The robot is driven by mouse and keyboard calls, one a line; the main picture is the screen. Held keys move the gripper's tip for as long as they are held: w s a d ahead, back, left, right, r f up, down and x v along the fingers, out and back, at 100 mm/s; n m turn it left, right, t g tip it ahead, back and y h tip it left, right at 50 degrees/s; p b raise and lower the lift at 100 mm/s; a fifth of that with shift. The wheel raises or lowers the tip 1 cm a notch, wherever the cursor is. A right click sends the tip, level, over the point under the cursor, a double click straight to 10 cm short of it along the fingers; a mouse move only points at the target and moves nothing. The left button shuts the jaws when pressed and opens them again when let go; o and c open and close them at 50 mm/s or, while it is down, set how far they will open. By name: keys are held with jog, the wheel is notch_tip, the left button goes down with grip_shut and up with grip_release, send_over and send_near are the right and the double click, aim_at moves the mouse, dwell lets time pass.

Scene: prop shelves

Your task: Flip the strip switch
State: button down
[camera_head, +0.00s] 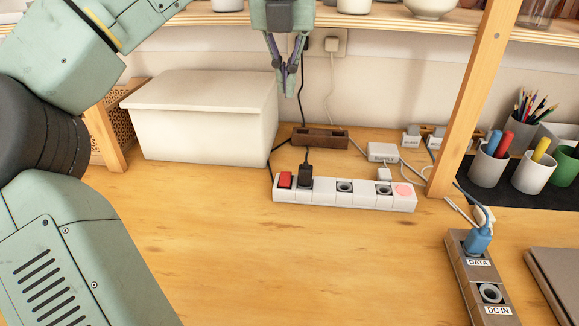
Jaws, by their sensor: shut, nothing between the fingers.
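A white power strip (325,194) lies on the wooden desk in the middle of the view. A red rocker switch (285,180) sits at its left end. A black plug (305,174) stands in the strip just right of the switch. A white plug (384,175) stands farther right, and a pink round spot (404,190) marks the right end. My gripper (289,94) points down above and behind the strip, near the wall. Its fingers are shut and empty, well clear of the switch.
A white lidded box (205,118) stands at the left. A brown cable holder (320,138) lies behind the strip. A wooden post (469,98) rises at the right, near pen cups (490,163). A DATA/DC IN block (470,278) is front right. The front desk is clear.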

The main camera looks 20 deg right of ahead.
aim_at(290, 174)
jog(key=w+f, duration=0.1)
jog(key=f, duration=0.5)
jog(key=w+d+f, duration=0.1)
jog(key=f, duration=0.6)
jog(key=w+f, duration=0.1)
jog(key=f, duration=0.6)
jog(key=shift+w+d+f, duration=0.25)
jog(key=shift+w+d, duration=0.05)
jog(key=shift+w, duration=0.05)
